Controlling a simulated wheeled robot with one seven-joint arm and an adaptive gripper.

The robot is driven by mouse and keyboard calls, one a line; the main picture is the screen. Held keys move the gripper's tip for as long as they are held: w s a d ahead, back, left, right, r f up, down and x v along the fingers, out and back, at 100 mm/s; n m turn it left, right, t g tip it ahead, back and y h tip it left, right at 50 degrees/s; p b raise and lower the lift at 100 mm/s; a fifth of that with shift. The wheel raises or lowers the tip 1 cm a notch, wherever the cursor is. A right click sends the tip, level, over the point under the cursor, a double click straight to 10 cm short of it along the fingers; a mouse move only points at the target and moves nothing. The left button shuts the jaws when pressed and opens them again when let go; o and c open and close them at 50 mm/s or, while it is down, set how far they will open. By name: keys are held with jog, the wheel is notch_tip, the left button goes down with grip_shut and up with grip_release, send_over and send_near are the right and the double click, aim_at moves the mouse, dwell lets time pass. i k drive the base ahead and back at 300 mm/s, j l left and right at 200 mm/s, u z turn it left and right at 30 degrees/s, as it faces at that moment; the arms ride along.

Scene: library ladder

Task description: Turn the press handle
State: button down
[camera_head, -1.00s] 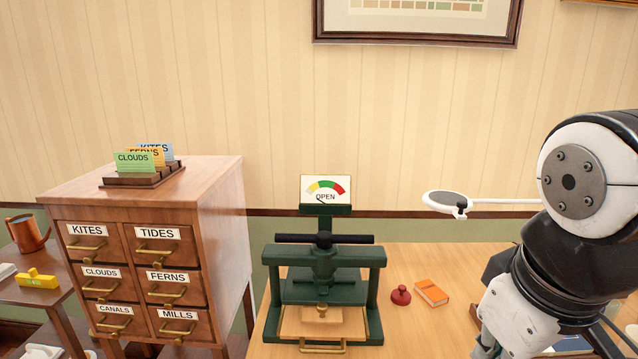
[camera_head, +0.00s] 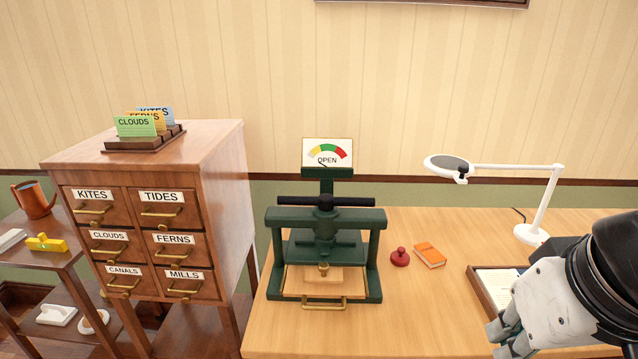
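The press (camera_head: 372,262) is a dark green frame standing on the wooden desk. Its handle (camera_head: 290,201) is a black horizontal bar across the top of the central screw, lying left to right. A wooden board (camera_head: 292,286) with a brass pull lies in the press base. My gripper (camera_head: 500,338) is at the lower right, well apart from the press; its fingers are partly cut off and small, so their opening is unclear.
A red knob-topped stamp (camera_head: 400,257) and an orange book (camera_head: 430,255) lie right of the press. A white lamp (camera_head: 528,234) and a tray with paper (camera_head: 480,287) stand farther right. A wooden drawer cabinet (camera_head: 225,210) is on the left. The front desk is clear.

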aim_at(326, 202)
jog(key=i+l+u, duration=0.15)
jog(key=i, duration=0.3)
jog(key=i+l+u, duration=0.15)
jog(key=i, duration=0.3)
